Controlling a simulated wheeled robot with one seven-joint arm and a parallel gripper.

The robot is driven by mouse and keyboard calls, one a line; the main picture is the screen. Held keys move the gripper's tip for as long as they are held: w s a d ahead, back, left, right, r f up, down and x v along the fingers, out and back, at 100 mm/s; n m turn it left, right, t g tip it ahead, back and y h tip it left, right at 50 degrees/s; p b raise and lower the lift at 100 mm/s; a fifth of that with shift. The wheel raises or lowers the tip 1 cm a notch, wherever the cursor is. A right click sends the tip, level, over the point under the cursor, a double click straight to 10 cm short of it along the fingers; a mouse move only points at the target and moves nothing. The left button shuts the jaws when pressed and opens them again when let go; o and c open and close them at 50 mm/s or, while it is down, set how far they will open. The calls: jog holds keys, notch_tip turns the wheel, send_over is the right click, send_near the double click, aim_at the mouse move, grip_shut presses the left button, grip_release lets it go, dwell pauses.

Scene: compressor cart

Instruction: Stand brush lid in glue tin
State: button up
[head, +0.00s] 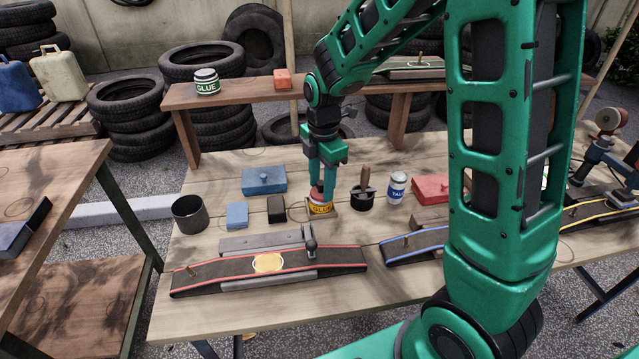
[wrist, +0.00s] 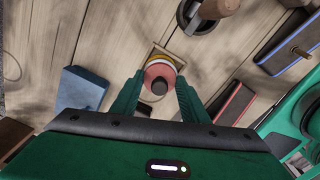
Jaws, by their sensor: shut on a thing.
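The glue tin (head: 320,209), yellow with a GLUE label, stands upright on the workbench. My gripper (head: 321,190) points straight down above it, shut on the red brush lid (head: 316,194). In the wrist view the lid (wrist: 159,75) is a red disc with a dark knob between my fingers (wrist: 157,88). The tin's pale and yellow rim (wrist: 160,60) shows just behind and below the lid, nearly lined up with it. The brush is hidden, and I cannot tell whether the lid rests on the rim or hangs slightly above it.
A dark pot with a wooden-handled tool (head: 363,191) and a TALC can (head: 396,188) stand right of the tin. Blue (head: 264,181) and dark (head: 276,209) blocks lie left. A belt (head: 268,270) lies in front. Another GLUE tin (head: 206,82), green-labelled, stands on the back shelf.

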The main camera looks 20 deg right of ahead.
dwell(0.4)
jog(key=o, duration=1.8)
jog(key=shift+f, duration=0.1)
jog(key=shift+c, duration=0.2)
jog(key=shift+r, duration=3.55)
jog(key=s+d+r+m, duration=0.1)
jog(key=s+d+m, duration=0.7)
jog(key=s+m, duration=0.5)
jog(key=s+d+r+m, duration=0.2)
jog(key=s+d+m, duration=0.7)
jog(key=s+m, duration=0.4)
jog(key=shift+s+r+m, duration=0.25)
jog(key=shift+s+m, duration=0.05)
jog(key=shift+s, duration=0.8)
